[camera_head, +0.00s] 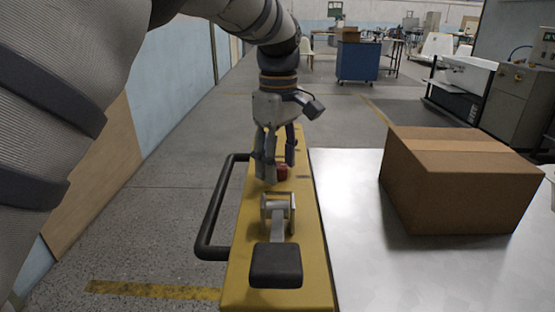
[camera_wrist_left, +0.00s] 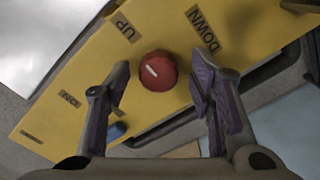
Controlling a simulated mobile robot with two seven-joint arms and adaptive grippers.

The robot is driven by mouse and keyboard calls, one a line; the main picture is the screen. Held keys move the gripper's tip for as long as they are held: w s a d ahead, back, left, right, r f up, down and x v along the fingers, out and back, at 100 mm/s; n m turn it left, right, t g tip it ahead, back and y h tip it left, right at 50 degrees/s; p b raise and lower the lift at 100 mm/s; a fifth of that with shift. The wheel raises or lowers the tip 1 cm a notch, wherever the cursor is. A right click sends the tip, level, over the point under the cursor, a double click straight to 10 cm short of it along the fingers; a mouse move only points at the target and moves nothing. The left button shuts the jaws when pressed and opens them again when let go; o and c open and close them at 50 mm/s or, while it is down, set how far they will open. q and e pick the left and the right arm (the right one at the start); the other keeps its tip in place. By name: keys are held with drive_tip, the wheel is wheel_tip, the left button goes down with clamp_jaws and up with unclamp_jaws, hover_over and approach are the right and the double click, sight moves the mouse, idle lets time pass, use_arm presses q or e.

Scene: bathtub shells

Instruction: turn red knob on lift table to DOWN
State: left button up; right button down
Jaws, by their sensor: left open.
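The red knob (camera_head: 283,172) sits on the yellow panel (camera_head: 303,255) of the lift table. My left gripper (camera_head: 277,170) points down over it, open, partly hiding the knob in the head view. In the left wrist view the red knob (camera_wrist_left: 159,74) lies between the two spread fingers, with a gap on each side. A short white mark shows on the knob's upper left part, on the side of the UP label (camera_wrist_left: 124,28). The DOWN label (camera_wrist_left: 202,28) is up and right of the knob. My right gripper is not in view.
A metal bracket with a black pad (camera_head: 276,265) stands on the panel nearer me. A black handle bar (camera_head: 212,215) runs along its left side. A cardboard box (camera_head: 455,185) rests on the metal tabletop (camera_head: 350,250). A blue button (camera_wrist_left: 117,131) is near the left finger.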

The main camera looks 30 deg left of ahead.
use_arm(q)
drive_tip(key=c, duration=1.2)
drive_tip(key=shift+o, duration=0.2)
